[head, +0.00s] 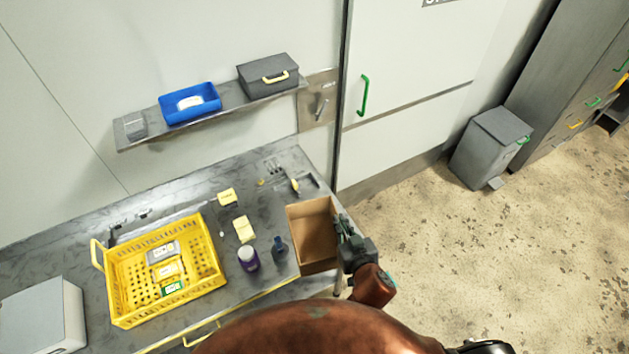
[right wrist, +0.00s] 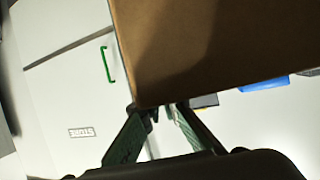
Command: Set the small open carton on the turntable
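The small open carton (head: 313,250) is brown and open at the top, at the right end of the grey worktop in the head view. My right gripper (head: 345,235) is at its right wall. In the right wrist view the carton (right wrist: 215,45) fills the upper middle, and my right gripper's fingers (right wrist: 160,112) come close together at its lower edge, apparently pinching the wall; the exact contact is partly hidden. Whether the carton touches the worktop is unclear. I cannot make out a turntable. My left gripper is not in view.
A yellow basket (head: 112,262) with several packets stands on the worktop (head: 200,322). A purple jar (head: 248,259), a blue bottle (head: 279,248) and yellow blocks (head: 243,229) lie between it and the carton. A shelf (head: 228,103) is above. A grey bin (head: 490,146) stands on the floor.

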